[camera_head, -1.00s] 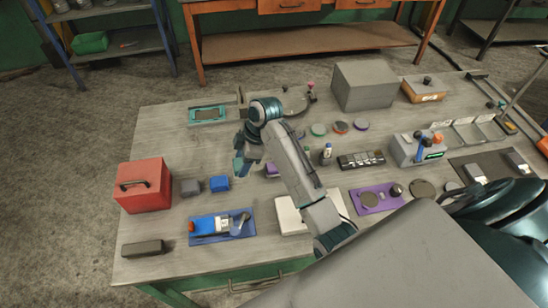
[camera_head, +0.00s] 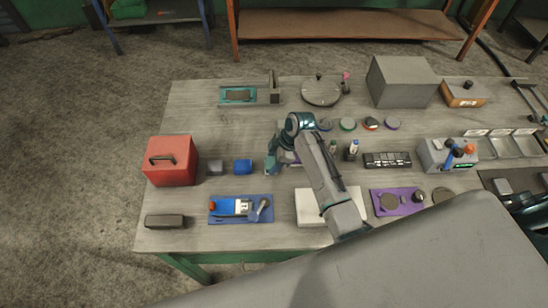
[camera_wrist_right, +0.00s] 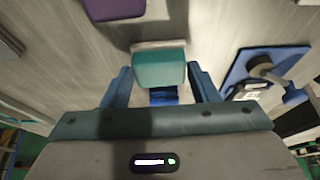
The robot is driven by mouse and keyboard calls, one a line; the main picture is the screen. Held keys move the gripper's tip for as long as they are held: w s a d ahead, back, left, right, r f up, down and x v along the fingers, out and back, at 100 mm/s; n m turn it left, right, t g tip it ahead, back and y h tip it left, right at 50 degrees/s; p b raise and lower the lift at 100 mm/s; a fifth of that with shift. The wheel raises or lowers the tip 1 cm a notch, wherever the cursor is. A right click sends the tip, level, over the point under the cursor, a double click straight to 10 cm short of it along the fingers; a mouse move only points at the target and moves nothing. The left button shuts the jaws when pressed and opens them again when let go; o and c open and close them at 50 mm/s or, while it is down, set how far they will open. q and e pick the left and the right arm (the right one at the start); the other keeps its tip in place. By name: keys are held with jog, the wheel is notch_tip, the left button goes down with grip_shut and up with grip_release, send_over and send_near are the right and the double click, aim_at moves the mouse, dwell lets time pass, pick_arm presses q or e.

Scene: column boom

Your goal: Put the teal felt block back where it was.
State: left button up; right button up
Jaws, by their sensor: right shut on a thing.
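The teal felt block (camera_wrist_right: 160,68) is between the two fingers of my right gripper (camera_wrist_right: 161,88) in the right wrist view, and the gripper is shut on it. In the head view this gripper (camera_head: 271,165) is over the table, just right of the blue block (camera_head: 243,167). A purple block (camera_wrist_right: 115,8) lies beyond the held block in the wrist view. I cannot tell whether the teal block touches the table. My left gripper is not in view.
A grey block (camera_head: 215,167) and a red box (camera_head: 171,162) stand to the left. A blue tray (camera_head: 227,217) with small items lies in front, beside a white pad (camera_head: 308,208). Bare wood shows between the blue block and the turntable-like disc (camera_head: 321,92).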

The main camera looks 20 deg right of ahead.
jog(key=shift+s, duration=0.1)
jog(key=shift+f, duration=0.15)
jog(key=o, duration=1)
jog(key=shift+c, duration=0.2)
jog(key=b+v, duration=0.3)
jog(key=v, duration=0.9)
jog(key=shift+r, duration=0.2)
